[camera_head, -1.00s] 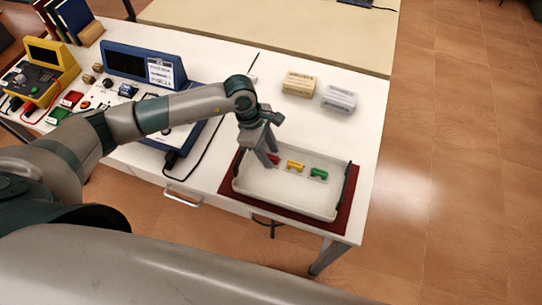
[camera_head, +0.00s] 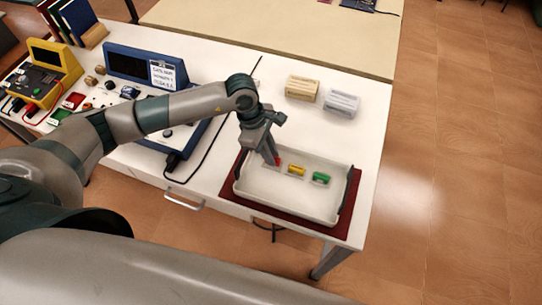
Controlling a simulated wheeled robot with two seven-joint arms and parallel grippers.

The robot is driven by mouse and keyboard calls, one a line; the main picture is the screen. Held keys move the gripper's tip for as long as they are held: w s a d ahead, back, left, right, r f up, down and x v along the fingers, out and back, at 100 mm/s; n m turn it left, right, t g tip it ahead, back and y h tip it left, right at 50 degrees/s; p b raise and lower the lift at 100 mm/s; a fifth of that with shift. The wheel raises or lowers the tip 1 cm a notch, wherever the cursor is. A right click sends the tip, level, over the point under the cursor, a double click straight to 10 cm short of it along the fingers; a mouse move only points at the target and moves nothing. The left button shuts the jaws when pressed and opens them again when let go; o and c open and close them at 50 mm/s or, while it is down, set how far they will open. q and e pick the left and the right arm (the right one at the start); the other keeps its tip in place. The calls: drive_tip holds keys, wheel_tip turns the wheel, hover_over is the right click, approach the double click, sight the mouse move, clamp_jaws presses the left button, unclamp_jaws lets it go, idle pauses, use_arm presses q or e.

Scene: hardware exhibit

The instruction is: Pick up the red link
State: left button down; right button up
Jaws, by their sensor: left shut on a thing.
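The red link (camera_head: 278,161) shows as a small red piece at the fingertips of my left gripper (camera_head: 272,160). The gripper points down over the left part of the white tray (camera_head: 290,208) and is shut on the red link, whose larger part the fingers hide. I cannot tell whether the link still touches the tray floor. A yellow link (camera_head: 296,171) and a green link (camera_head: 320,178) lie in the tray to its right. My right gripper is not in view.
The tray stands on a dark red mat (camera_head: 353,193) near the table's front right corner. Behind it are a tan block (camera_head: 302,88) and a grey block (camera_head: 341,102). A blue instrument (camera_head: 140,65) and a yellow meter (camera_head: 50,75) stand at the left.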

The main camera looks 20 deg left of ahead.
sight(279, 161)
use_arm(q)
drive_tip(key=r, duration=0.1)
drive_tip(key=r+b, duration=0.1)
drive_tip(key=d+r+b, duration=0.1)
drive_tip(key=shift+s+r, duration=0.1)
drive_tip(key=shift+s, duration=0.15)
drive_tip(key=s+d+r+b, duration=0.4)
drive_tip(key=d+r, duration=0.2)
drive_tip(key=d, duration=0.3)
drive_tip(key=shift+s+d+r, duration=0.2)
drive_tip(key=shift+s+r, duration=0.15)
drive_tip(key=shift+s, duration=0.05)
